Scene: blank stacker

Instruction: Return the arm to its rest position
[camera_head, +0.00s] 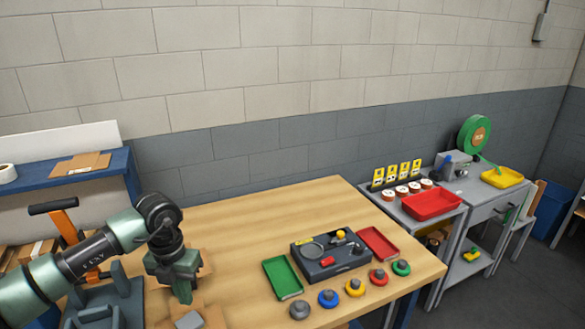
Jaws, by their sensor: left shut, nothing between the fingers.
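My left arm comes in from the lower left in the head view. Its left gripper (182,290) points down over the left end of the wooden table (240,225). The fingers are shut with nothing between them. A small grey block (189,319) lies just below and in front of the fingertips, apart from them as far as I can see. My right gripper is not in view.
On the table stand a dark device (328,262), a green tray (282,278), a red tray (379,243) and a row of coloured round pieces (355,287). A grey side table with a red bin (432,204) stands right. The table's back middle is clear.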

